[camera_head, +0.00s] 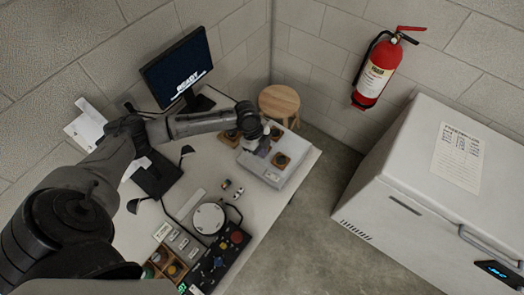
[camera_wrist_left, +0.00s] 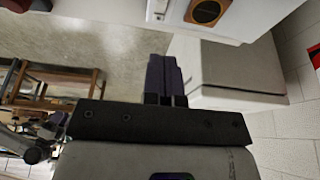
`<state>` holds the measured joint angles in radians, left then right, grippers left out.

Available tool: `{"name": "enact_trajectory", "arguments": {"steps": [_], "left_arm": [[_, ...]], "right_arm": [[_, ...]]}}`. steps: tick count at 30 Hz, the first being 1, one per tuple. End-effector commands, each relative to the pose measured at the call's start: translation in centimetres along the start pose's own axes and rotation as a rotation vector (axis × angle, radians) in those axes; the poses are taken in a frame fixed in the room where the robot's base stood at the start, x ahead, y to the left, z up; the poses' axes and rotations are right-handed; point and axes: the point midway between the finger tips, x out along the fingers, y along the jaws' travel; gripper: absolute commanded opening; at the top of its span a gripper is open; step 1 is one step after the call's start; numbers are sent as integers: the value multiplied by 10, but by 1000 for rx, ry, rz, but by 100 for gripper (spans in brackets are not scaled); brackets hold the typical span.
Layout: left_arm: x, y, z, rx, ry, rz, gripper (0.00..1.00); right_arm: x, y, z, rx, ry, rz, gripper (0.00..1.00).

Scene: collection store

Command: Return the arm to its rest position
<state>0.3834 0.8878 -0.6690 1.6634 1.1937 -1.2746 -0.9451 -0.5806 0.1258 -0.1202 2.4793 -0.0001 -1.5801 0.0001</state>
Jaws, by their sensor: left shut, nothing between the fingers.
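My left arm reaches in from the left over the white table (camera_head: 262,218). My left gripper (camera_head: 263,148) is over the pale box-like unit (camera_head: 290,172) at the table's far end. In the left wrist view the two dark fingers of the left gripper (camera_wrist_left: 164,76) are together with nothing between them. A dark square piece with a round orange-brown centre (camera_head: 281,160) sits on the unit beside the gripper. My right gripper is in neither view.
A monitor (camera_head: 178,68) stands at the table's back. A round dish (camera_head: 209,218) and a button panel (camera_head: 218,262) lie nearer. Grey floor is clear between table and chest.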

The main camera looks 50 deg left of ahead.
Motion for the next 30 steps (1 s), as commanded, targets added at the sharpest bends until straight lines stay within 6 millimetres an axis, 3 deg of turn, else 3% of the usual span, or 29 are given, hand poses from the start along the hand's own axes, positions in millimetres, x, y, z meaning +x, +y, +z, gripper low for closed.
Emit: {"name": "enact_trajectory", "arguments": {"steps": [14, 19, 23, 27, 30], "left_arm": [[0, 0, 0, -12, 0, 0, 0], [0, 2, 2, -155, -12, 12, 0], [-3, -1, 16, -328, -124, -36, 0], [-31, -13, 11, -424, -240, -229, 0], [-59, -26, -11, -463, -241, -398, 0]], "right_arm": [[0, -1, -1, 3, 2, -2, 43], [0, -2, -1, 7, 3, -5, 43], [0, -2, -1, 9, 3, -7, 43], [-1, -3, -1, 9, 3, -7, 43], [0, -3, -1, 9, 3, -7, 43]]}}
